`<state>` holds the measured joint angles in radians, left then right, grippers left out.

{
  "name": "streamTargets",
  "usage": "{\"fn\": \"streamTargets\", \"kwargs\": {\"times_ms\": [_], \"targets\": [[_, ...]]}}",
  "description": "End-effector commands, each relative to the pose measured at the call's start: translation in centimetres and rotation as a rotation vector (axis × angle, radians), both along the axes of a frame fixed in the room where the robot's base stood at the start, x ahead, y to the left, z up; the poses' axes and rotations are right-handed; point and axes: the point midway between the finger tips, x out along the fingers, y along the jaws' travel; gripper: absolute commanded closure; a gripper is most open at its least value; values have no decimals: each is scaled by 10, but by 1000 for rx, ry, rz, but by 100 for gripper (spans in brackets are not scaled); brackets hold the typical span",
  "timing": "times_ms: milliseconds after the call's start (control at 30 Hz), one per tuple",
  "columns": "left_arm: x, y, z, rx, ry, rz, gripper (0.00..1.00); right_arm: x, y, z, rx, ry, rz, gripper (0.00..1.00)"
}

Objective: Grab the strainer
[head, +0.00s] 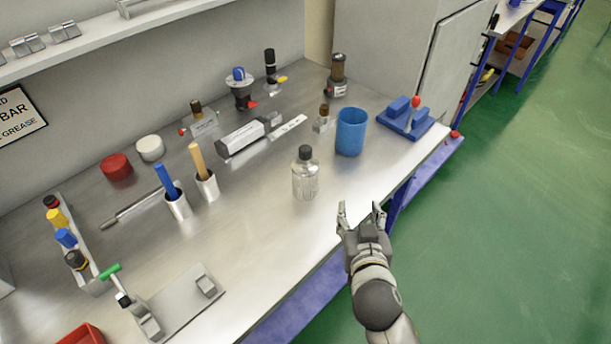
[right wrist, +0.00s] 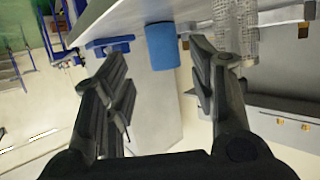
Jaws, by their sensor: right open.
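A clear or mesh-like cylinder with a dark cap (head: 305,178), which looks like the strainer, stands upright near the table's front edge. In the right wrist view its mesh-like body (right wrist: 236,28) shows at the top, beyond the right-hand finger, which overlaps it. My right gripper (head: 360,210) is open and empty, in front of the table edge, to the right of and nearer than the cylinder. Its spread fingers also show in the right wrist view (right wrist: 157,54), with nothing between them. My left gripper is not in view.
A blue cup (head: 351,132) stands behind the gripper, right of the cylinder. A blue block fixture with a red knob (head: 406,118) is at the right end.

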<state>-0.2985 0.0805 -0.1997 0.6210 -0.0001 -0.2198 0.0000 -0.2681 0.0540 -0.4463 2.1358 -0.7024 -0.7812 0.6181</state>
Motion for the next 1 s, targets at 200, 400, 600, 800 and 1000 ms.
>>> {"fn": "streamTargets", "kwargs": {"times_ms": [200,400,600,800,1000], "targets": [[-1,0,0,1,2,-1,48,27,75,58,40,-287,163,48],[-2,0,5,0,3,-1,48,40,95,72,48,-343,210,48],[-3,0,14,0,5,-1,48,69,100,72,47,-342,210,48],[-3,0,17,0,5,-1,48,84,102,70,48,-340,208,48],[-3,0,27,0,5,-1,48,100,106,73,45,-339,207,48]]}}
